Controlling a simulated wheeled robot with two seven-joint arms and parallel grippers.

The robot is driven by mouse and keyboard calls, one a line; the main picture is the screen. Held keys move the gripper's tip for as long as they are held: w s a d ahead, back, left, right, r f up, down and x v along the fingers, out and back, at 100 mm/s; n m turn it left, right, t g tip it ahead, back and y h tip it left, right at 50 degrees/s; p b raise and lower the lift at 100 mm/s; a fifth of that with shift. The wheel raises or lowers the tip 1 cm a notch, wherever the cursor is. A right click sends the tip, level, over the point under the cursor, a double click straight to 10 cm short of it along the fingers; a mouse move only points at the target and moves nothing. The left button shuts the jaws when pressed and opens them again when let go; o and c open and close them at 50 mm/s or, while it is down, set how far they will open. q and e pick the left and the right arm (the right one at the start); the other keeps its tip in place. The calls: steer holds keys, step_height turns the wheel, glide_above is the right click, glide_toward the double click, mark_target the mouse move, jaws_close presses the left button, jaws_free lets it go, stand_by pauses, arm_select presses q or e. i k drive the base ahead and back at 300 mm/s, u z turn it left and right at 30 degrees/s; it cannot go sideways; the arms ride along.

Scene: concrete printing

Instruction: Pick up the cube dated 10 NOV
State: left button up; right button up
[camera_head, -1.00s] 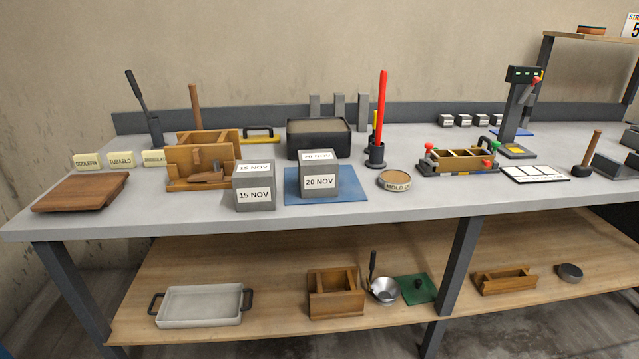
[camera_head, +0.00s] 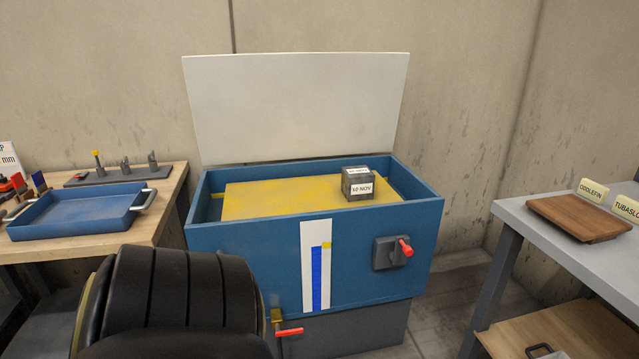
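A dark grey cube (camera_head: 356,184) sits on the yellow platform (camera_head: 270,200) inside an open blue tank (camera_head: 240,243), towards its right side. The cube has white labels on its top and front. The front label ends in NOV and starts with a 1; the second digit is too small to read surely. Neither of my grippers shows in the head view. A black ribbed part, which seems to be mine, fills the lower left and hides part of the tank's front.
The tank's white lid (camera_head: 300,105) stands raised behind it. A red-handled switch (camera_head: 392,252) and a red-handled valve (camera_head: 287,331) stick out in front. A blue tray (camera_head: 80,211) lies on the left bench. A grey table (camera_head: 520,211) with a wooden board (camera_head: 578,218) stands at right.

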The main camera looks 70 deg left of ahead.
mark_target(357, 182)
steer(key=u, duration=1.95)
